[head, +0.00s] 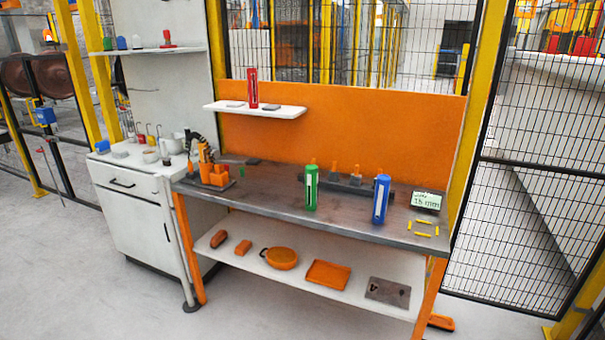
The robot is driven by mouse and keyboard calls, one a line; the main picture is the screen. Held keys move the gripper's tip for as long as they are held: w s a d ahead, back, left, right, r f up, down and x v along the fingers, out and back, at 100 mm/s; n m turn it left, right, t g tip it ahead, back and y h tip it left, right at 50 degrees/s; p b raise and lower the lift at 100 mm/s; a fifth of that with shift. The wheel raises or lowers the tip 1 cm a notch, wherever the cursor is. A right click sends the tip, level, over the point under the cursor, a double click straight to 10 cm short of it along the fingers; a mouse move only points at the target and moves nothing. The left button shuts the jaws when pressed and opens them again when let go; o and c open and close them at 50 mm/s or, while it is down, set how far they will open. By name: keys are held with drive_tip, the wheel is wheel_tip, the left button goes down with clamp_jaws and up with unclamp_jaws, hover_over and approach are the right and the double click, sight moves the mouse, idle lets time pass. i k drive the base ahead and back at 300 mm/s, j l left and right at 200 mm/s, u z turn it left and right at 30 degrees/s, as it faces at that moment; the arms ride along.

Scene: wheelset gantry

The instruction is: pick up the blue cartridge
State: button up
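The blue cartridge (381,200) stands upright on the grey workbench top (345,217), toward its right end. It has a pale label strip on its front. A green cartridge (311,187) stands upright to its left on the same bench. A red cartridge (253,88) stands on the small white shelf (290,112) above the bench. My gripper is not in view.
A small sign (426,200) and several yellow sticks (423,221) lie right of the blue cartridge. A dark holder (345,183) with orange-topped items is behind. An orange tool holder (213,174) stands at the left. The floor (250,300) in front is clear.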

sight(383, 183)
drive_tip(key=i, duration=0.75)
drive_tip(key=i+z, duration=0.15)
drive_tip(key=i, duration=0.6)
drive_tip(key=i+j, duration=0.15)
drive_tip(key=i, duration=0.6)
drive_tip(key=l+z, duration=0.05)
